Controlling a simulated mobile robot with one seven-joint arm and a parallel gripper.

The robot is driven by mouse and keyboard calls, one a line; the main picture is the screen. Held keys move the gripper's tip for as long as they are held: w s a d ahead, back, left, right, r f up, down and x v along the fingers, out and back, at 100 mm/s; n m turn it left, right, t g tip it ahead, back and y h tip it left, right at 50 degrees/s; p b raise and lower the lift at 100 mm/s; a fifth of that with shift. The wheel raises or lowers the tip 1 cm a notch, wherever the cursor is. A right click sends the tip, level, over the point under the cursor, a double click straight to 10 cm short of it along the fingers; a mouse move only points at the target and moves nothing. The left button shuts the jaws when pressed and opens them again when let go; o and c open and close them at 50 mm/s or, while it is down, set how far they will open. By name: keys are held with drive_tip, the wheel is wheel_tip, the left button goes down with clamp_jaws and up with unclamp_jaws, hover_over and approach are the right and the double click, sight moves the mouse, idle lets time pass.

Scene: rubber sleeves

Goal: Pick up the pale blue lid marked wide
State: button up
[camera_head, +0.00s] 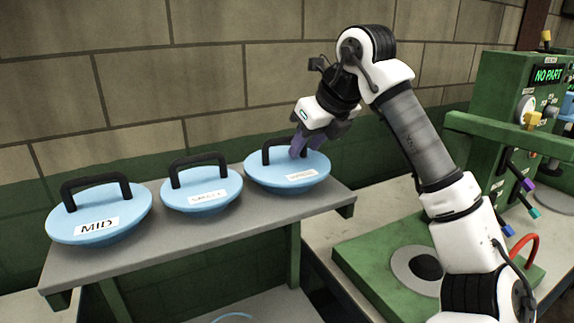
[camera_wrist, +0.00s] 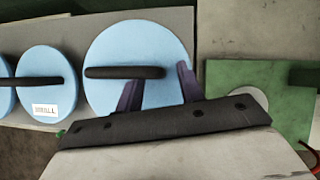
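Three pale blue lids with black bar handles stand in a row on a grey shelf (camera_head: 180,245). The right lid (camera_head: 262,172) is the largest in the wrist view (camera_wrist: 140,42); its white label is too blurred to read surely. Its black handle (camera_head: 268,148) lies across the lid in the wrist view (camera_wrist: 115,72). My gripper (camera_head: 299,143) is over this lid at the handle's right part. In the wrist view its two purple fingers (camera_wrist: 158,80) are spread apart with nothing held between them. Whether they touch the handle I cannot tell.
The left lid (camera_head: 98,205) is marked MID. The middle lid (camera_head: 202,182) has a label that looks like SMALL. A brick wall (camera_head: 110,90) stands behind. At right, a green machine (camera_head: 490,100) shows NO PART, beside a green base plate (camera_head: 365,265).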

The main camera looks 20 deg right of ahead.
clamp_jaws()
drive_tip(key=shift+r, duration=0.1)
